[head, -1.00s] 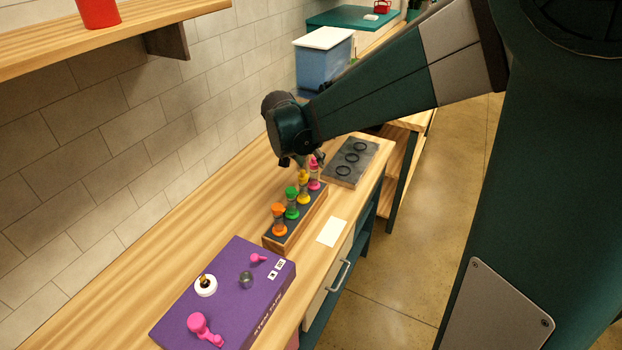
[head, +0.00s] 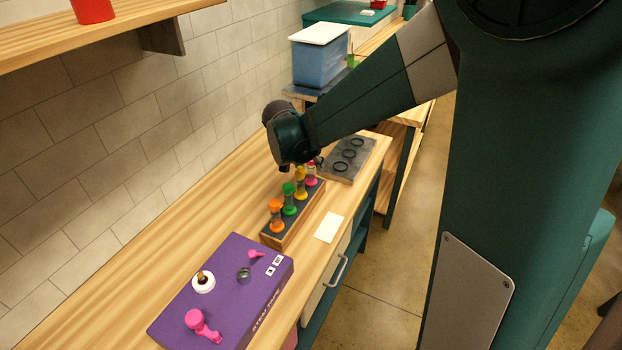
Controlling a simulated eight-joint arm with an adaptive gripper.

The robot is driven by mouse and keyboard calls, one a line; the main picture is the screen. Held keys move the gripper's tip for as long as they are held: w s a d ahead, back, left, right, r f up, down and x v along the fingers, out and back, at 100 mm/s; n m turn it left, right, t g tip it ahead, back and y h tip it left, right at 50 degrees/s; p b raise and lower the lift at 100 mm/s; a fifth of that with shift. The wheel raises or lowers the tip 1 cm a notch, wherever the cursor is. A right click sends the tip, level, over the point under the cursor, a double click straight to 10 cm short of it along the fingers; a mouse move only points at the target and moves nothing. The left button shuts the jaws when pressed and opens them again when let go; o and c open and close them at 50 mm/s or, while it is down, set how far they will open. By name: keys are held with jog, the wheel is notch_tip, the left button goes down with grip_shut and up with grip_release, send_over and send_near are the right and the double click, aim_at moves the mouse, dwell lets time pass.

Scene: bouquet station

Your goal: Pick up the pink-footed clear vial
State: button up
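The pink-footed clear vial (head: 311,180) stands in the far end of a wooden rack with a dark top (head: 283,238). Its pink foot and a bit of pale body show; its upper part is hidden behind my gripper. My gripper (head: 309,163) points down at the vial's top, under the dark wrist. The fingers are small and mostly hidden by the wrist, so I cannot tell whether they touch or grip the vial.
Yellow (head: 301,190), green (head: 289,202) and orange (head: 277,218) vials share the rack, the yellow one close beside my gripper. A grey slab with dark rings (head: 344,171) lies beyond. A purple box (head: 232,305) and a white card (head: 328,228) are nearer. Bare wood lies left of the rack.

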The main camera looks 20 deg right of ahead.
jog(key=shift+d+f, duration=0.1)
jog(key=shift+f, duration=0.1)
jog(key=shift+b+x, duration=0.45)
jog(key=shift+x, duration=2.15)
jog(key=shift+d+r, duration=0.1)
jog(key=shift+d, duration=0.05)
grip_shut()
